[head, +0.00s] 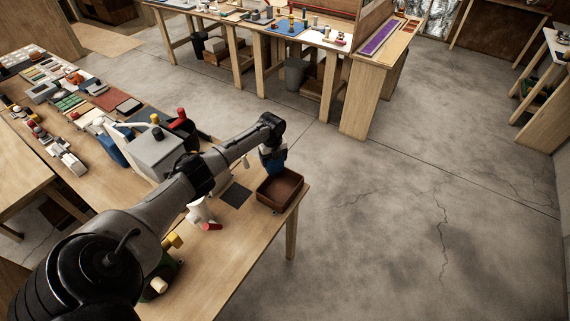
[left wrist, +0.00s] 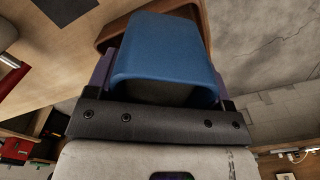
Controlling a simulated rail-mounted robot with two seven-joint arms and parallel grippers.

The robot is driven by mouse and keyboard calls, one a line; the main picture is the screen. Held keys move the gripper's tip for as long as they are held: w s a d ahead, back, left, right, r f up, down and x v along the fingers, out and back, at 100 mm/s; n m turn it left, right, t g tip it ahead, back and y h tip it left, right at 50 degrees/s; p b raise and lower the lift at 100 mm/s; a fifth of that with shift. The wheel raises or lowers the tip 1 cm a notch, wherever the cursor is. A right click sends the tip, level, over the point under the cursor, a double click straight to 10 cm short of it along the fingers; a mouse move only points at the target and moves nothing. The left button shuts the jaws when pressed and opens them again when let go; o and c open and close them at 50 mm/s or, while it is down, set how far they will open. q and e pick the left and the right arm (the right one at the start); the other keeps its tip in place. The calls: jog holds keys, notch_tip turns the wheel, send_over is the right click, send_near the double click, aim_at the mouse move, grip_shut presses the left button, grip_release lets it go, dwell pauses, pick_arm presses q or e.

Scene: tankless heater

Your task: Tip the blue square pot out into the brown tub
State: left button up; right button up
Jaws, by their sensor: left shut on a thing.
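The blue square pot (head: 275,163) is held at the end of my left arm, just above the back of the brown tub (head: 290,201). My left gripper (head: 270,150) is shut on the pot. In the left wrist view the blue pot (left wrist: 165,48) fills the space between the fingers, and part of the brown tub (left wrist: 205,14) shows behind it. The tub stands at the right end of the wooden table. I cannot see into the pot or tell how far it is tilted. My right gripper is not in view.
A dark flat mat (head: 236,195) lies left of the tub, and a white container (head: 201,211) stands nearer. A grey box (head: 156,152) and many small items crowd the table's left part. Open concrete floor (head: 420,220) lies beyond the table's right edge.

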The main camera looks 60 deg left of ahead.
pick_arm(q)
jog(key=shift+a+r+n, duration=0.1)
jog(key=shift+n, duration=0.3)
notch_tip(320, 180, down, 3)
jog(key=shift+f+b, duration=0.2)
jog(key=shift+b, duration=0.85)
jog(key=r+y+p, duration=0.1)
jog(key=p, duration=0.2)
jog(key=shift+y, duration=0.4)
jog(key=y+p, duration=0.1)
jog(key=y, duration=0.1)
jog(key=y+p, duration=0.1)
jog(key=shift+a+r+p, duration=0.25)
jog(key=shift+p, duration=0.1)
jog(key=y, duration=0.2)
jog(key=shift+w+f+t+y+p, duration=0.1)
jog(key=shift+f+t+y+p, duration=0.05)
jog(key=shift+t+y+p, duration=0.2)
jog(key=shift+a+f+y, duration=0.1)
jog(key=shift+y, duration=0.35)
jog(key=shift+a, duration=0.1)
